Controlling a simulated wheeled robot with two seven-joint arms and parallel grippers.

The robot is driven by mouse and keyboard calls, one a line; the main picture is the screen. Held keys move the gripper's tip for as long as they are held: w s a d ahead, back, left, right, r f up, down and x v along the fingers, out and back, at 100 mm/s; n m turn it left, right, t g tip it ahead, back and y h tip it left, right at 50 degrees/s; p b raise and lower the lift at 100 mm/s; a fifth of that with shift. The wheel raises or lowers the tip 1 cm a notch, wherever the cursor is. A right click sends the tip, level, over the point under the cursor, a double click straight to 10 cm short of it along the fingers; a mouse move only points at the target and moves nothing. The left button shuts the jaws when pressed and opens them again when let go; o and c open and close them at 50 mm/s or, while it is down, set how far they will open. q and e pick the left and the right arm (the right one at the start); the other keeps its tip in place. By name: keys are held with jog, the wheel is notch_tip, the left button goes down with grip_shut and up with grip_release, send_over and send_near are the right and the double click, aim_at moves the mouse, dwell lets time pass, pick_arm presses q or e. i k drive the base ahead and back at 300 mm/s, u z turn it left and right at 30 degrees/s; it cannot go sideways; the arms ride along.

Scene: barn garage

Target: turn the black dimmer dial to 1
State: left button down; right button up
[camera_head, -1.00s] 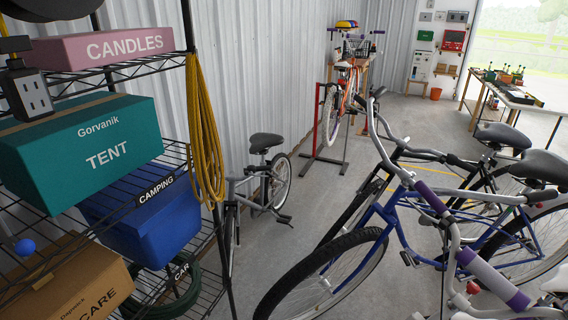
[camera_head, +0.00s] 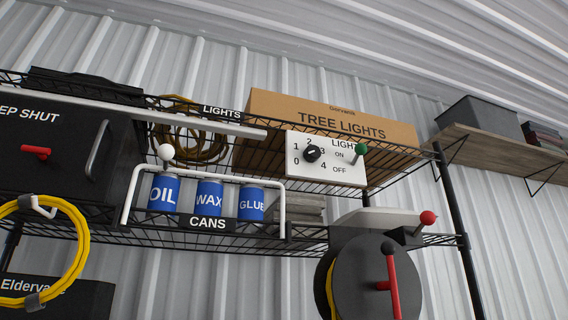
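The black dimmer dial (camera_head: 312,154) is a small round knob on a white panel (camera_head: 298,171) fixed at the front of the wire shelf. Numbers 0, 1, 2, 3 and 4 stand around the dial. A light mark on the knob seems to point toward the right, near the 3, but it is too small to be sure. A green-knobbed switch (camera_head: 361,150) sits at the panel's right, beside the words ON and OFF. Neither of my grippers shows in this view.
Below right are a cord reel (camera_head: 372,282) and a red-knobbed lever (camera_head: 428,218). A black cabinet (camera_head: 62,160) is at left.

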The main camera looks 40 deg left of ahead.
aim_at(312, 153)
jog(key=u, duration=1.45)
jog(key=i, duration=0.1)
